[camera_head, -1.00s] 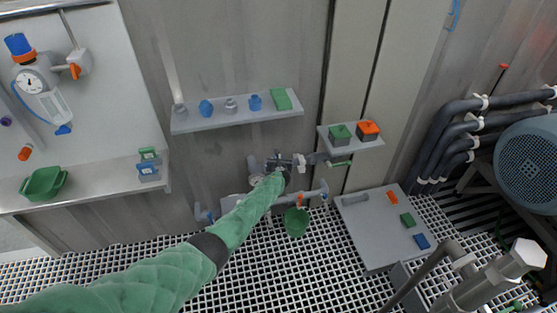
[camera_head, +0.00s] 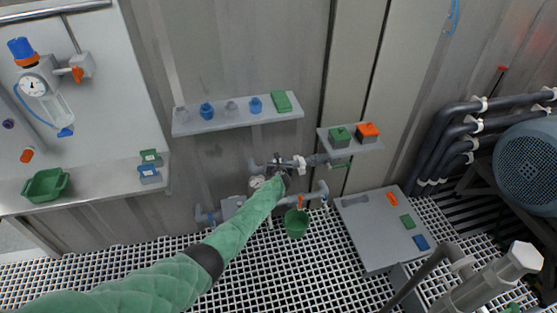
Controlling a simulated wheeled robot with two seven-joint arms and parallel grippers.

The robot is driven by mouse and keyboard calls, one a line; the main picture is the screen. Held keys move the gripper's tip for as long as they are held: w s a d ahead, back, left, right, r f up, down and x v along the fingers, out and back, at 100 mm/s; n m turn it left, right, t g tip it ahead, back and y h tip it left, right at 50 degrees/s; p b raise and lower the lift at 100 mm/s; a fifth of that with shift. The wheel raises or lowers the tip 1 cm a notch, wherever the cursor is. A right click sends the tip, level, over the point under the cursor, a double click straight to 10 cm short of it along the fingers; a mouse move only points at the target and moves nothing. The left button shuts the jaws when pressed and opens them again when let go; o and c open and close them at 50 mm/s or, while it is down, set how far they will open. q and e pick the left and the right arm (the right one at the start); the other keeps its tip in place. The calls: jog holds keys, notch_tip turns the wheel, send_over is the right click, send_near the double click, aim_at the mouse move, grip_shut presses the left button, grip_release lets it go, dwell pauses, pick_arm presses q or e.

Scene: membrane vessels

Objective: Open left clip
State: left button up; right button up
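My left arm, in a green quilted sleeve, reaches from the lower left to the grey pipe assembly on the wall. My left gripper (camera_head: 280,176) is at its end, small and dark against the pipe fittings, and I cannot tell whether its fingers are open or shut. A white clip-like collar (camera_head: 299,163) sits on the pipe just right of the gripper. A round gauge (camera_head: 257,182) shows just left of the gripper. Any clip at the left end of the pipe is too small or hidden behind the gripper to make out. My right gripper is not in view.
A shelf (camera_head: 215,124) with small fittings and a green block hangs above the pipe. A smaller shelf (camera_head: 362,149) holds a green and an orange box. A green bucket (camera_head: 296,224) hangs below the pipe. A grey panel (camera_head: 365,238) lies to the right over the grated floor.

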pick_arm(q)
jog(key=shift+p+v, duration=0.45)
jog(key=shift+v, duration=2.3)
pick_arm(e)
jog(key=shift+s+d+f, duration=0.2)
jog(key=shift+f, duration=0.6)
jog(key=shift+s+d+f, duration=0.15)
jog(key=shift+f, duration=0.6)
pick_arm(q)
jog(key=shift+r, duration=0.1)
